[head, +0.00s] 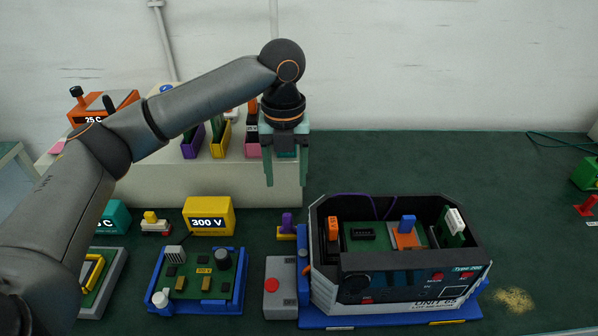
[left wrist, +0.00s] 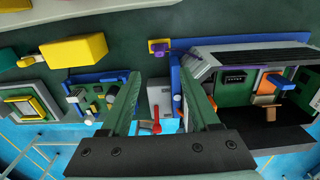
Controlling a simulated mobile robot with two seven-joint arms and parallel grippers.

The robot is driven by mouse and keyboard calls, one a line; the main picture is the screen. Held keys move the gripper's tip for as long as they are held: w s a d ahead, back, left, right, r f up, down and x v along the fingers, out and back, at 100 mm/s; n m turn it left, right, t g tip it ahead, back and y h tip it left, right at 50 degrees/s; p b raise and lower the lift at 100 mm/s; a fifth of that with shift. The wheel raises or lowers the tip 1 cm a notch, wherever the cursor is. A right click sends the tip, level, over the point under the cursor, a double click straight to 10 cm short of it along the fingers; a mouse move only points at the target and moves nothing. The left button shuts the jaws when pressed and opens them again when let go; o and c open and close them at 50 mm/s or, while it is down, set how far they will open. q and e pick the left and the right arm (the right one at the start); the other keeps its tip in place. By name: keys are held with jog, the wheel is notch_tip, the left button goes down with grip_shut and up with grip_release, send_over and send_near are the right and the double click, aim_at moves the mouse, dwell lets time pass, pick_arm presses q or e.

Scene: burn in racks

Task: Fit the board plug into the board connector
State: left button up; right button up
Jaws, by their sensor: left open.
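My left gripper (head: 286,180) hangs fingers down, open and empty, in front of the back shelf. Its two green fingers also show apart in the left wrist view (left wrist: 164,88). An open-topped unit (head: 408,290) marked Type 200 stands at the right on a blue base. Inside are a green board, a black chip-like block (head: 362,232), an orange piece with a blue top (head: 407,232), an upright orange piece (head: 333,229) and a white piece (head: 455,221). Purple wires (head: 372,202) run at its back wall. I cannot tell which parts are the board plug and board connector. My right gripper is out of view.
A blue-framed circuit board (head: 200,284), a yellow 300 V block (head: 209,216) and a purple-topped piece (head: 287,222) are nearby. Colored holders line the shelf (head: 250,178).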

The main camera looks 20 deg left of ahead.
pick_arm(q)
send_over(287, 215)
notch_tip(287, 215, down, 5)
jog(key=shift+f+b, duration=0.2)
jog(key=shift+b, duration=0.1)
notch_tip(287, 215, down, 6)
jog(key=shift+r+b, duration=0.15)
jog(key=shift+b, duration=0.2)
jog(key=shift+f, duration=0.7)
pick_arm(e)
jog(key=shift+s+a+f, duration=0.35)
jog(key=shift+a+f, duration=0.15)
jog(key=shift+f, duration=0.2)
